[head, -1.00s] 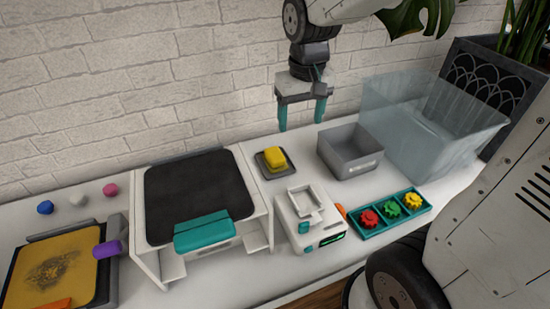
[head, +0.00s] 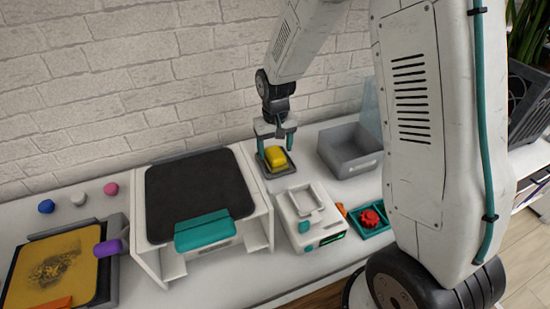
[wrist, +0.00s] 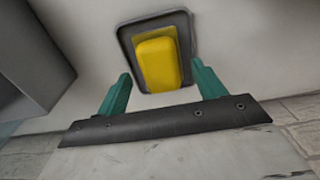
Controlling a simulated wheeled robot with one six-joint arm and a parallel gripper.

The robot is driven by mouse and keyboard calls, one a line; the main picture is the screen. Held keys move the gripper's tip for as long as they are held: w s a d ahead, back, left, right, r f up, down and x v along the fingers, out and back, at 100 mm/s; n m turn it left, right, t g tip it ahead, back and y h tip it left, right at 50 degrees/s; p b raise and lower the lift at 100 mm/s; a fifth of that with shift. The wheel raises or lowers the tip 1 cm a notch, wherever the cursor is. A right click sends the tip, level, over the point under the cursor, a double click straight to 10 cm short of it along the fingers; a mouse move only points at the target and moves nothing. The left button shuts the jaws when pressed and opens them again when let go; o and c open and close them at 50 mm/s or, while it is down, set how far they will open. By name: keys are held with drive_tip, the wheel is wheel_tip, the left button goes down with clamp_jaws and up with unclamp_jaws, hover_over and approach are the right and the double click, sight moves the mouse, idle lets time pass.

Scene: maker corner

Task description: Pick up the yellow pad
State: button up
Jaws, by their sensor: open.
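The yellow pad (head: 275,155) lies on a small dark square tray (head: 288,170) on the white tabletop. It also shows in the wrist view (wrist: 158,64), with the dark tray (wrist: 126,38) around it. My gripper (head: 276,151) is open and stands over the back of the tray, close to the pad. In the wrist view, the teal fingers of my gripper (wrist: 161,82) are spread left and right of the pad's near end. The fingers hold nothing. I cannot tell how high the fingertips are above the tabletop.
A grey bin (head: 352,165) stands right of the tray, and a white device with a black top (head: 198,185) stands left. A small white machine (head: 312,232) is in front. A teal tray (head: 385,232) with a red gear (head: 370,217) is partly hidden by my arm.

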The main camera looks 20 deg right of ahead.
sight(275, 153)
wheel_tip(275, 153, down, 2)
drive_tip(key=shift+f, duration=0.25)
drive_tip(key=c, duration=0.8)
drive_tip(key=shift+c, duration=0.2)
wheel_tip(275, 153, up, 10)
drive_tip(key=shift+r, duration=0.1)
drive_tip(key=o, duration=0.3)
drive_tip(key=shift+c, duration=0.9)
drive_tip(key=shift+s+a, duration=0.1)
